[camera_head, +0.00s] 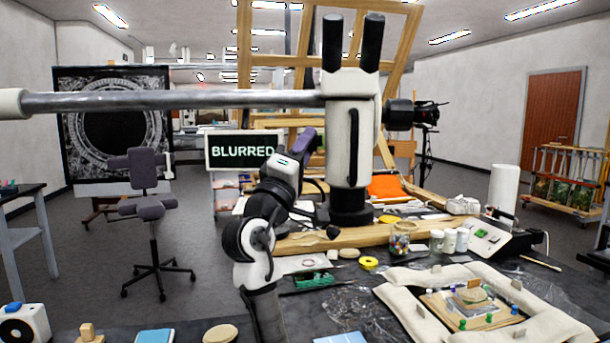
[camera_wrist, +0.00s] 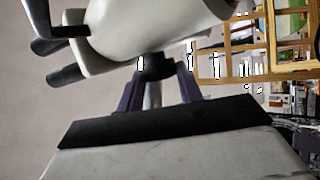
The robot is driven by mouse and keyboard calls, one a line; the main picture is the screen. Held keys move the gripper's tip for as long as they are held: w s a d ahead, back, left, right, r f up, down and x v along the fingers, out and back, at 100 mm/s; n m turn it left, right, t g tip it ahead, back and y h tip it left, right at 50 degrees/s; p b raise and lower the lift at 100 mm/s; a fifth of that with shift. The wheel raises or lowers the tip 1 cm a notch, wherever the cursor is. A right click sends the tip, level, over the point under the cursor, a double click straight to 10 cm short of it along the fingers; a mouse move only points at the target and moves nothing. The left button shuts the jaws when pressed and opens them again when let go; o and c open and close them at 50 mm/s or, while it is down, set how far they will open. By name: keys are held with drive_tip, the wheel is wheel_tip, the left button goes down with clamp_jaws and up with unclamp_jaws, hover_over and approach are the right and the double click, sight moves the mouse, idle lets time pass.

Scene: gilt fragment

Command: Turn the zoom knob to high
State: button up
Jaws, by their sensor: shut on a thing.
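The white microscope (camera_head: 350,120) stands upright on its dark base, with two black eyepieces on top. My gripper (camera_head: 308,135) reaches up to the left side of the microscope head, its purple fingers against it. In the wrist view, the purple fingers of my gripper (camera_wrist: 160,76) are shut around a dark round knob (camera_wrist: 155,66) under the white head. The knob is hidden in the head view. Its markings and setting cannot be read in either view.
A screen (camera_head: 244,151) reading "BLURRED" stands behind my arm at left. A long metal boom (camera_head: 180,100) runs left from the microscope. A glass jar (camera_head: 401,238), white bottles and a padded frame (camera_head: 420,310) with a fragment lie to the right on the bench.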

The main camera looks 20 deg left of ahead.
drive_tip(key=m+h+b, duration=0.1)
drive_tip(key=h+b, duration=0.1)
drive_tip(key=b, duration=0.1)
drive_tip(key=m+t+h+b, duration=0.1)
drive_tip(key=m+h+b, duration=0.1)
drive_tip(key=b, duration=0.1)
drive_tip(key=shift+w+a+f+m+t, duration=0.1)
drive_tip(key=shift+w+f+m+t, duration=0.1)
drive_tip(key=shift+f+m+t, duration=0.15)
drive_tip(key=shift+r+m+h, duration=0.15)
drive_tip(key=shift+m+h, duration=0.2)
drive_tip(key=shift+h, duration=0.05)
drive_tip(key=o, duration=1)
drive_tip(key=shift+b, duration=0.3)
